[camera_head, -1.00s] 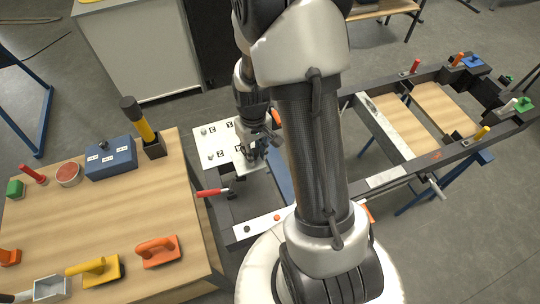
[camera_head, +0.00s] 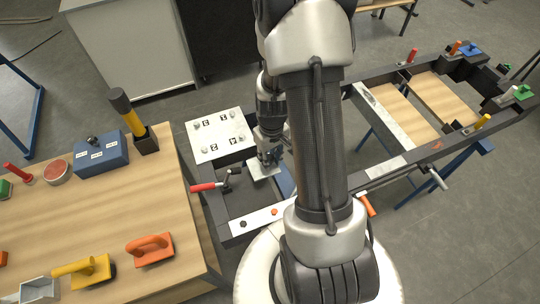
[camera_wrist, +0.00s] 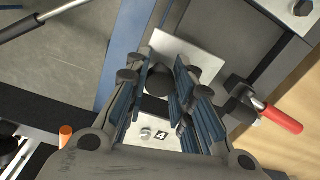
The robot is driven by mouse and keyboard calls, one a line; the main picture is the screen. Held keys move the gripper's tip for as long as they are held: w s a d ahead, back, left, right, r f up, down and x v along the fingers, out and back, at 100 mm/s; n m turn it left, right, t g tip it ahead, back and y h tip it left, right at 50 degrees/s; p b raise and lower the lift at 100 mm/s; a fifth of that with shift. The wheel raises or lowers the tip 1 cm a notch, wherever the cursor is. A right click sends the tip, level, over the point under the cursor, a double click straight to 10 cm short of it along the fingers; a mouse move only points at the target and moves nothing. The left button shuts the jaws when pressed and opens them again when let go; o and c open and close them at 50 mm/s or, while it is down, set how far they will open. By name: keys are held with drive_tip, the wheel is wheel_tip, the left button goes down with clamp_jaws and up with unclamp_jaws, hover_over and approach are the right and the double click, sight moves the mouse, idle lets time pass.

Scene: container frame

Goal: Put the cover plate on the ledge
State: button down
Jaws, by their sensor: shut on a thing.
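My gripper (camera_head: 268,158) points down over the near left bay of the dark frame (camera_head: 230,205). Its fingers are shut on the dark knob (camera_wrist: 160,82) of the cover plate, a small pale plate (camera_head: 263,170). The plate also shows beyond the fingers in the wrist view (camera_wrist: 188,52). I cannot tell for sure which surface is the ledge.
A red-handled clamp (camera_head: 208,187) sits on the frame's left side, close to the gripper. A white strip (camera_head: 258,219) with a black and an orange spot lies on the near rail. The wooden table (camera_head: 100,220) at left holds tools and a blue box (camera_head: 102,153).

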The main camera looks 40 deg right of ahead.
sight(257, 168)
wheel_tip(257, 168, down, 4)
drive_tip(key=shift+r+b, duration=0.1)
drive_tip(key=shift+b, duration=1.15)
drive_tip(key=shift+w+a+f+p, duration=0.1)
drive_tip(key=shift+w+a, duration=0.1)
drive_tip(key=shift+a, duration=0.55)
drive_tip(key=shift+w+a+f+p, duration=0.1)
drive_tip(key=shift+w+a, duration=0.1)
drive_tip(key=shift+a, duration=0.5)
drive_tip(key=shift+w+a+p, duration=0.1)
drive_tip(key=shift+w+a, duration=0.1)
drive_tip(key=shift+a, duration=0.55)
drive_tip(key=shift+f+b, duration=0.7)
drive_tip(key=shift+f, duration=0.05)
drive_tip(key=shift+f, duration=0.25)
drive_tip(key=c, duration=1.3)
unclamp_jaws()
drive_tip(key=shift+r, duration=0.1)
wheel_tip(257, 168, up, 12)
drive_tip(key=shift+d+f, duration=0.1)
drive_tip(key=shift+d, duration=0.05)
